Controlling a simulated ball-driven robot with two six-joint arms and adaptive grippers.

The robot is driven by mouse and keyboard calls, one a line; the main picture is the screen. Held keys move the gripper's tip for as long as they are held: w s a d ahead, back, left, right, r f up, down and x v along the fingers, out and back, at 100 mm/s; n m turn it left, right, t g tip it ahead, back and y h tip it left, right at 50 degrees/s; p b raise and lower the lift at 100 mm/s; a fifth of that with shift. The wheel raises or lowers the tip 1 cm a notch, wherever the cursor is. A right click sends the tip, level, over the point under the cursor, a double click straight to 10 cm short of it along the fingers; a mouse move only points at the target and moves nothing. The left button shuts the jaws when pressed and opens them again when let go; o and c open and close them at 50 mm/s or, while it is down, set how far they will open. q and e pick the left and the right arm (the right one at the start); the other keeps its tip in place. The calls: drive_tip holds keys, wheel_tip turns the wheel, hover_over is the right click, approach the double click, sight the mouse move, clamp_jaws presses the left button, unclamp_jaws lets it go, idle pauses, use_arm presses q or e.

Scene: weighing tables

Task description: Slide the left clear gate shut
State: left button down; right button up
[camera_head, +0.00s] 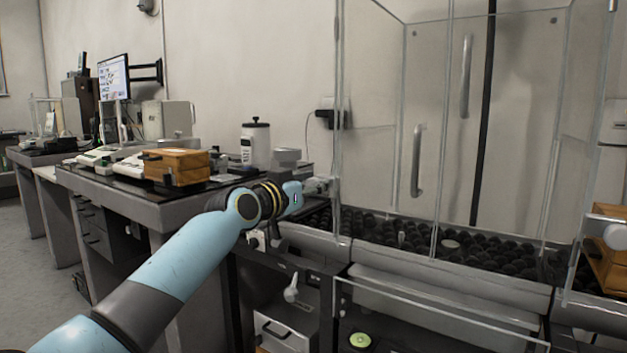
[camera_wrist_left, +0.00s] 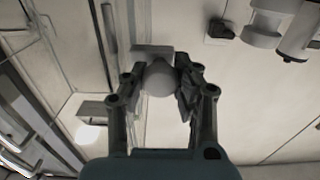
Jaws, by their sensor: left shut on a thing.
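The left clear gate (camera_head: 340,110) is a thin upright pane at the left end of a tall clear enclosure, seen almost edge-on. My left gripper (camera_head: 322,187) is at its outer side, low down near the enclosure's bottom rail. In the left wrist view my left gripper (camera_wrist_left: 160,82) is shut on a round pale knob (camera_wrist_left: 160,79) with a flat grey plate behind it. The fingers hold it from both sides. The fingertips are small and partly hidden in the head view. How far the gate stands open cannot be told. My right gripper is not in view.
The enclosure holds a bed of dark round pieces (camera_head: 490,250) and has upright handles (camera_head: 417,160). A dark-topped bench (camera_head: 140,200) on the left carries a wooden box (camera_head: 176,166), a white bottle (camera_head: 255,145) and instruments. A wall socket (camera_head: 330,115) is behind the gripper.

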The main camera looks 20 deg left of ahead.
use_arm(q)
drive_tip(key=shift+f, duration=0.55)
drive_tip(key=c, duration=1.2)
unclamp_jaws()
drive_tip(key=shift+r, duration=0.1)
drive_tip(key=s, duration=0.4)
drive_tip(key=s+a, duration=0.1)
drive_tip(key=s, duration=0.3)
drive_tip(key=s+a, duration=0.1)
drive_tip(key=s, duration=0.3)
